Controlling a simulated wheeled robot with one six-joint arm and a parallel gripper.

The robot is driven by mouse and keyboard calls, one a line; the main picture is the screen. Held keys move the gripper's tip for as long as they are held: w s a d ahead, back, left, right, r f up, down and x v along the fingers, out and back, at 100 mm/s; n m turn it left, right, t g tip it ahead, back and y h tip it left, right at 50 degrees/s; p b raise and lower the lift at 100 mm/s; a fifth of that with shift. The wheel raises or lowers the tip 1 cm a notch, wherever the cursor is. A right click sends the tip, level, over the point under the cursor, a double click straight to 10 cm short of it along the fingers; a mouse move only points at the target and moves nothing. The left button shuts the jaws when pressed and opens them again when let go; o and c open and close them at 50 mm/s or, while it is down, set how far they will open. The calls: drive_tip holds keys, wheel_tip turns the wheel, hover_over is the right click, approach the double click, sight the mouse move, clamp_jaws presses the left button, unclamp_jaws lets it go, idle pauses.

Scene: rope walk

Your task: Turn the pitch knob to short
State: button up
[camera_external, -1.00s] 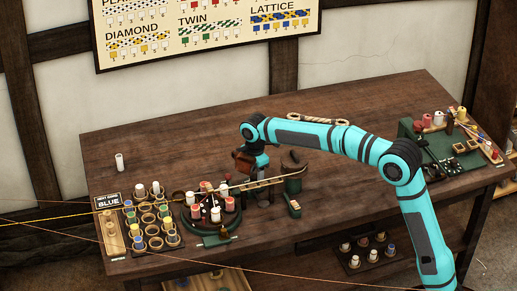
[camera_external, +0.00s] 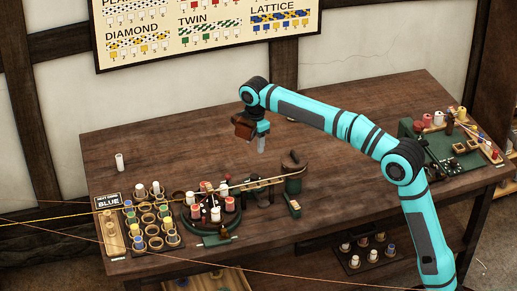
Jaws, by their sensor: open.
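My gripper (camera_external: 262,149) points down in the air above the table, behind and a little left of the green post (camera_external: 292,182). It is open and holds nothing that I can see; its fingers are small here. The post has a dark curved top and a small pale plate (camera_external: 295,208) with marks at its foot. The pitch knob is too small to make out for certain, and I cannot read its setting. A pale rod or rope (camera_external: 255,184) runs from the post to the round carrier of bobbins (camera_external: 213,218). My gripper is clear of them.
A rack of coloured bobbins (camera_external: 150,240) and a "BLUE" sign (camera_external: 108,200) stand at the table's left. A white bobbin (camera_external: 119,162) stands alone behind them. A green board (camera_external: 432,150) with bobbins lies at the right. The tabletop between is mostly clear.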

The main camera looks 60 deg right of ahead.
drive_tip(key=s+a+r+m+t, duration=0.2)
drive_tip(key=s+r+t, duration=0.1)
drive_tip(key=s+r, duration=0.3)
drive_tip(key=s+a+r+m+t, duration=0.2)
drive_tip(key=s+r, duration=0.4)
drive_tip(key=s, duration=0.3)
drive_tip(key=shift+a+r+t+h, duration=0.3)
drive_tip(key=shift+a+t, duration=0.1)
drive_tip(key=shift+a, duration=0.4)
drive_tip(key=shift+w, duration=0.1)
drive_tip(key=w+d+f+n+g, duration=0.2)
drive_tip(key=w+f, duration=0.4)
drive_tip(key=w, duration=0.4)
drive_tip(key=shift+d+n+g, duration=0.3)
drive_tip(key=shift+d+g, duration=0.5)
drive_tip(key=shift+g, duration=0.1)
drive_tip(key=shift+r, duration=0.1)
